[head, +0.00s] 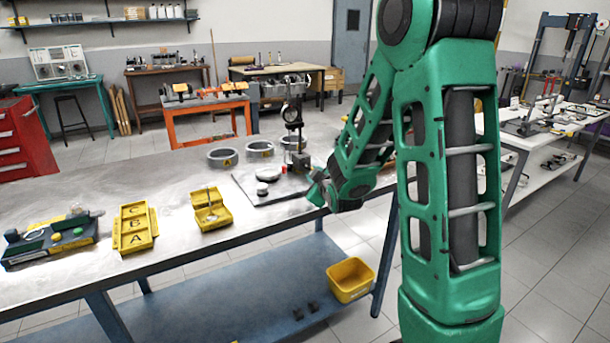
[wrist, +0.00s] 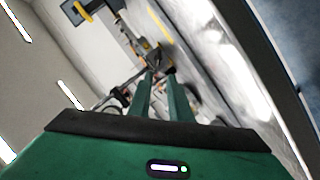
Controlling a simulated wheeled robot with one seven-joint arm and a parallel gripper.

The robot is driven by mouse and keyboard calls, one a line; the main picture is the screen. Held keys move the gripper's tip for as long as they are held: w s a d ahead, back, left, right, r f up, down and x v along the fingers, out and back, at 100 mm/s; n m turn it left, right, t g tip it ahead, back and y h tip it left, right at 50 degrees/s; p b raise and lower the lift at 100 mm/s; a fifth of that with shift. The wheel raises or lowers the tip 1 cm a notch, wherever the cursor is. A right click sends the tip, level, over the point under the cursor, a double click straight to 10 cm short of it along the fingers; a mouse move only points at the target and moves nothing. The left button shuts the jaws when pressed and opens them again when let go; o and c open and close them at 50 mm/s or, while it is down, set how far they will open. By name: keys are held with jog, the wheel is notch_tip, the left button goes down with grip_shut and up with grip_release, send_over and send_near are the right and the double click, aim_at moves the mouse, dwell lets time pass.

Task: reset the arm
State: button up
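My green arm rises at the right of the head view and bends down to the front edge of the metal workbench (head: 180,250). My gripper (head: 316,190) is at that edge, to the right of a dark plate with a gauge stand. The arm's wrist partly hides it there. In the wrist view my gripper (wrist: 161,85) shows two green fingers with a gap between them and nothing held. The wrist view is tilted.
On the bench are a gauge stand (head: 292,115), several grey rings (head: 222,157), an open yellow box (head: 211,212), a yellow lettered tray (head: 134,228) and a green-topped fixture (head: 50,241). A yellow bin (head: 350,280) sits on the blue lower shelf (head: 250,285).

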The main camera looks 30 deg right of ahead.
jog(key=shift+s+d, duration=0.25)
jog(key=shift+s, duration=0.1)
jog(key=s+d+f+m+g, duration=0.1)
jog(key=s+m+g, duration=0.3)
jog(key=s, duration=0.6)
jog(key=s+d+f+m+g, duration=0.1)
jog(key=s+d+m+g, duration=0.2)
jog(key=s, duration=0.6)
jog(key=s+a+r+m+g+y, duration=0.1)
jog(key=s+a+m+g+y, duration=0.1)
jog(key=s, duration=0.9)
jog(key=s+a+m+g+y, duration=0.2)
jog(key=s+a+m+g, duration=0.2)
jog(key=s, duration=0.7)
jog(key=shift+s+a+r+g, duration=0.25)
jog(key=shift+a+r+g, duration=0.15)
jog(key=shift+a+g, duration=0.45)
jog(key=shift+a+t, duration=0.15)
jog(key=shift+t, duration=0.1)
jog(key=shift+w+f, duration=0.25)
jog(key=shift+w, duration=0.35)
